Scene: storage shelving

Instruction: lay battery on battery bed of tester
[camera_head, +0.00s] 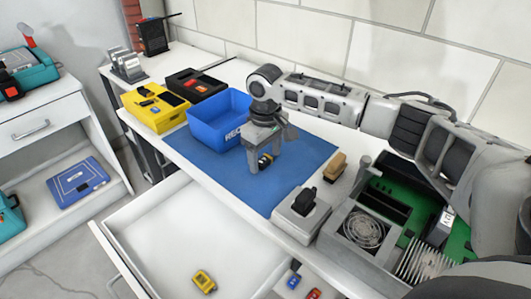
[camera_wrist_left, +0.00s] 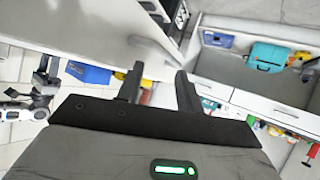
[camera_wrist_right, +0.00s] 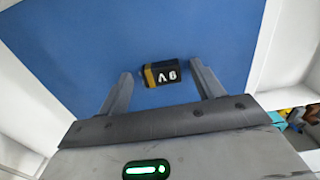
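A black and gold 9V battery (camera_wrist_right: 162,73) lies on the blue mat in the right wrist view. In the head view the battery (camera_head: 265,160) shows partly behind my right gripper (camera_head: 262,163). The right gripper's fingers (camera_wrist_right: 164,82) are open, one on each side of the battery, with gaps between. My left gripper (camera_wrist_left: 158,85) is open and empty in its wrist view; it is not in the head view. A grey box with a black top piece (camera_head: 301,216) stands by the mat's right edge; I cannot tell whether it is the tester.
A blue bin (camera_head: 215,128) stands on the blue mat (camera_head: 300,150). A yellow box (camera_head: 157,117) and a black tray (camera_head: 190,80) stand left of it. A brown block (camera_head: 335,167) and green electronics (camera_head: 420,205) lie right. An open drawer (camera_head: 165,235) is in front.

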